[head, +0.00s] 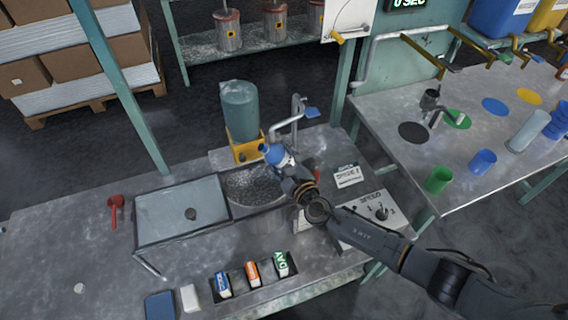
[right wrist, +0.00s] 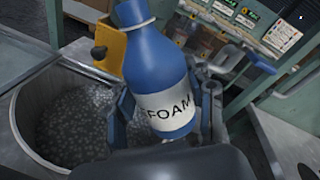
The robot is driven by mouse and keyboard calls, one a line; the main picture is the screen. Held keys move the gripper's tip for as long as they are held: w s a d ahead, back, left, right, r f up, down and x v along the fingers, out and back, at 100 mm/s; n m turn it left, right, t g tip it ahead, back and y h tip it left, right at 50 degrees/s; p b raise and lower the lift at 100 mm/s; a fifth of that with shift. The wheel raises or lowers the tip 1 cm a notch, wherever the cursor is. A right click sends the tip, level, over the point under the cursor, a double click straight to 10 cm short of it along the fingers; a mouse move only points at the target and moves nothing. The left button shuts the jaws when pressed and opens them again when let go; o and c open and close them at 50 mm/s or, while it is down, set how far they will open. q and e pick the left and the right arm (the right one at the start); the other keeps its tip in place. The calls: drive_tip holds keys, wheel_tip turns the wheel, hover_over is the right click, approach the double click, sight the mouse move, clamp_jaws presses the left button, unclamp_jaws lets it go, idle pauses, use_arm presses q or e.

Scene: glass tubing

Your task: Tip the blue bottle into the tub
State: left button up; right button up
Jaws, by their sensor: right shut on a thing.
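The blue bottle (head: 272,153) is in my right gripper (head: 290,177), at the right rim of the tub in the head view. In the right wrist view the bottle (right wrist: 155,55) has a white label reading FOAM. It leans, with its neck toward the upper left. My right gripper (right wrist: 165,120) is shut around its labelled part. The round tub (right wrist: 22,125) lies left of the bottle in that view, with grey speckled stuff inside. In the head view the tub (head: 233,200) is partly hidden by the bottle and my arm. My left gripper is not in view.
A yellow-based tank (head: 240,110) and a bent tap pipe (head: 285,124) stand behind the tub. A SPEED control box (head: 375,208) is close to my right arm. Small labelled blocks (head: 251,271) sit in front.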

sight(264, 151)
drive_tip(key=m, duration=0.1)
drive_tip(key=a+m+b, duration=0.2)
drive_tip(key=shift+s+r+y, duration=0.25)
drive_tip(key=shift+r+y, duration=0.05)
drive_tip(key=shift+s+a+r+m+b, duration=0.15)
drive_tip(key=shift+a+m+b, duration=0.3)
drive_tip(key=shift+m+b, duration=0.6)
drive_tip(key=shift+s+a+r+m+t+y, duration=0.2)
drive_tip(key=shift+a+r+m, duration=0.2)
drive_tip(key=shift+r+m, duration=0.2)
drive_tip(key=shift+s+a+r+m+t+y, duration=0.1)
drive_tip(key=shift+a+r+m+t, duration=0.1)
drive_tip(key=shift+a+r+m, duration=0.3)
wheel_tip(264, 151, up, 2)
drive_tip(key=shift+d+r+p, duration=0.1)
drive_tip(key=shift+d+p, duration=0.05)
drive_tip(key=shift+p, duration=0.85)
drive_tip(key=shift+r, duration=0.1)
